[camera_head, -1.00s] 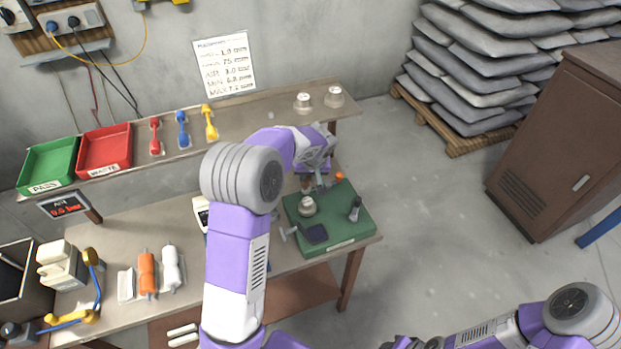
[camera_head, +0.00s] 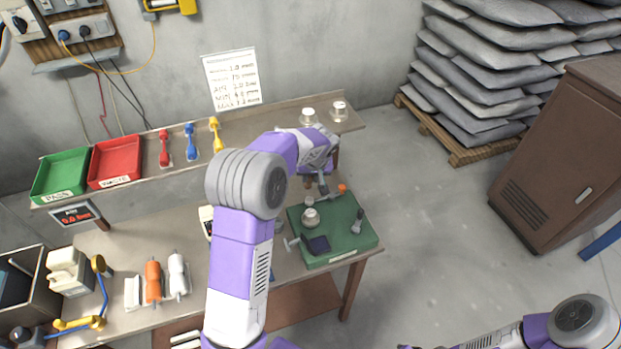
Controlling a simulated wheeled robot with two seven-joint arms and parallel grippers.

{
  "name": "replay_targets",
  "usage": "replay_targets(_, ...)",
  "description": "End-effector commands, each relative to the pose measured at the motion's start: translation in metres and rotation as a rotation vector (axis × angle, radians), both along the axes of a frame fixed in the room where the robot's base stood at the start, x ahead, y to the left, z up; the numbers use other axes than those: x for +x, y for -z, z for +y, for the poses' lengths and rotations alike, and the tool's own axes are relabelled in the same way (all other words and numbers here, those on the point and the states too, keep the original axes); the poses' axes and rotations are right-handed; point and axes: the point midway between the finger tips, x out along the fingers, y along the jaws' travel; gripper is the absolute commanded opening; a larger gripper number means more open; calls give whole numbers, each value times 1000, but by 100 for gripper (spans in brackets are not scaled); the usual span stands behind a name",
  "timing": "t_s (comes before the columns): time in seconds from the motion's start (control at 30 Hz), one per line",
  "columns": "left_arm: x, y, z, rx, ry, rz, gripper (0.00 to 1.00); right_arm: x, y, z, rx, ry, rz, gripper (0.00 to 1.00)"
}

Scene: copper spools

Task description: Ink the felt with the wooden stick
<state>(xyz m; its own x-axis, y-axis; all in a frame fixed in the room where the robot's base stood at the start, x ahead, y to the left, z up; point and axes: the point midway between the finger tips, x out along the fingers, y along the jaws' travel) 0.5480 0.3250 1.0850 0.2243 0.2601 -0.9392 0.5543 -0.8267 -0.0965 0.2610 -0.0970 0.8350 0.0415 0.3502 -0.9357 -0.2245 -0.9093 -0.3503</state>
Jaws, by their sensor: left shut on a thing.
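My left arm reaches over the bench to the green board (camera_head: 352,250) at its right end. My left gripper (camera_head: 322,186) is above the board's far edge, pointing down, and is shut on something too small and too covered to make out. I cannot pick out the wooden stick for sure. A dark blue square pad (camera_head: 318,244), possibly the felt, lies at the board's near left, apart from the gripper. A silver round piece (camera_head: 311,217) stands between them. A grey rod with an orange knob (camera_head: 342,187) is right beside the gripper.
A dark upright tool (camera_head: 357,221) stands at the board's right. Two silver spools stand on the shelf (camera_head: 270,123) behind the arm. Green (camera_head: 60,177) and red (camera_head: 115,161) trays are at the left. My left arm hides the bench's middle.

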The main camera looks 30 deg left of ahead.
Motion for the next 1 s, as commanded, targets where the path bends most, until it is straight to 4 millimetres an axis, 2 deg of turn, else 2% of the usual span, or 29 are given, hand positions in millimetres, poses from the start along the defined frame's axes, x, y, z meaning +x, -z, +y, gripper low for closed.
replay_targets(0.03,0,-8,0,0,0,-1,0,0,-6,0,0,0,0,38)
replay_targets(0.2,0,-22,0,1,1,1,0,0,-14,0,0,0,0,38)
replay_targets(0.57,0,-24,0,1,1,1,0,0,-14,0,0,0,0,38)
replay_targets(0.9,0,-52,0,0,-1,-1,0,0,-31,0,0,0,0,38)
replay_targets(1.0,0,-54,0,0,0,0,0,0,-32,0,0,0,0,38)
